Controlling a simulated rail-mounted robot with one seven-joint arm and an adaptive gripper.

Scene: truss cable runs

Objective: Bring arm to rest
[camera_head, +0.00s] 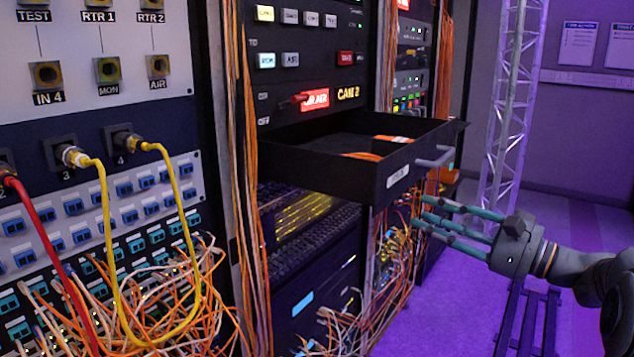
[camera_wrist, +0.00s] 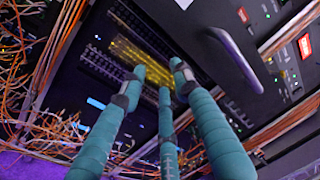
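My gripper (camera_head: 448,222) is at the right in the head view, stretched out to the left below and in front of an open black drawer (camera_head: 398,183). Its teal fingers are spread apart, with nothing held between them. In the wrist view the fingers of my gripper (camera_wrist: 160,82) point toward the rack, with gaps between their tips. The drawer's handle (camera_wrist: 236,62) shows at the upper right of that view, apart from the fingers. My arm reaches in from the right edge of the head view.
The drawer stands out from the rack and holds orange cable coils (camera_head: 362,156). Orange cable bundles (camera_head: 398,250) hang beside the rack near the fingertips. A metal truss (camera_head: 508,110) stands behind my gripper. A dark slatted frame (camera_head: 526,318) is below. Purple floor (camera_head: 440,315) is open around it.

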